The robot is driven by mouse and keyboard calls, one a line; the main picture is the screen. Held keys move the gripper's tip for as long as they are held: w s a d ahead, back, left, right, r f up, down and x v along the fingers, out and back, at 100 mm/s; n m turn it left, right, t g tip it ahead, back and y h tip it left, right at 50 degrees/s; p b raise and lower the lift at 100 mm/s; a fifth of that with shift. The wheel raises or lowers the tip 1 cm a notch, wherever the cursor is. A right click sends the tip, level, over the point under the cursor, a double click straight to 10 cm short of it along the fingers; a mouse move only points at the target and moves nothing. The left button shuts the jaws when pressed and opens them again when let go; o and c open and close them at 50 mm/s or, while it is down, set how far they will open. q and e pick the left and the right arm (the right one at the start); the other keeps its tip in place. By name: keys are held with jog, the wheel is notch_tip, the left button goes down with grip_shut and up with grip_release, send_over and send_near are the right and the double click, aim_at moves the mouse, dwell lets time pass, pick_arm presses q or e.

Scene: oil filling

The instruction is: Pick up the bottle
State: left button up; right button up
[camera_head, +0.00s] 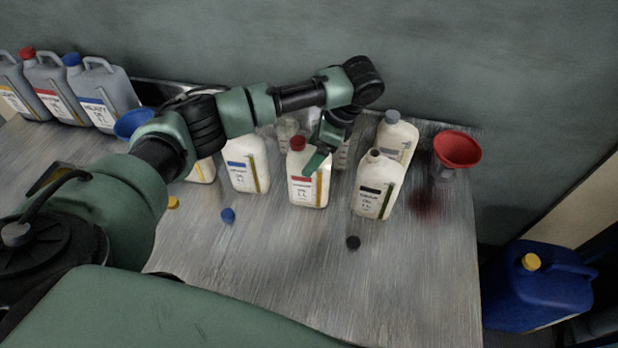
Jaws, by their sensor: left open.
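Several white bottles stand upright on the metal table. One has a red cap and red label (308,186), and my left gripper (318,152) is open right at its upper right side, partly in front of it; I cannot tell whether they touch. To its right stands an uncapped bottle with a black label (379,186). Behind that is a bottle with a grey cap (397,135). To the left stands a bottle with a blue label (244,165), its top hidden by my left arm. Another bottle (203,171) is mostly hidden behind the arm. My right gripper is not in view.
Loose blue (228,215), black (353,242) and yellow (173,202) caps lie on the metal table (290,270). A red funnel (457,150) stands at the right, a blue funnel (133,123) at the left. Grey canisters (106,95) stand back left; a blue canister (540,285) is beyond the right edge.

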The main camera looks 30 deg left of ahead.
pick_arm(q)
jog(key=x, duration=0.3)
jog(key=shift+w+f, duration=0.1)
grip_shut()
jog(key=shift+w+r, duration=0.1)
jog(key=shift+r, duration=0.15)
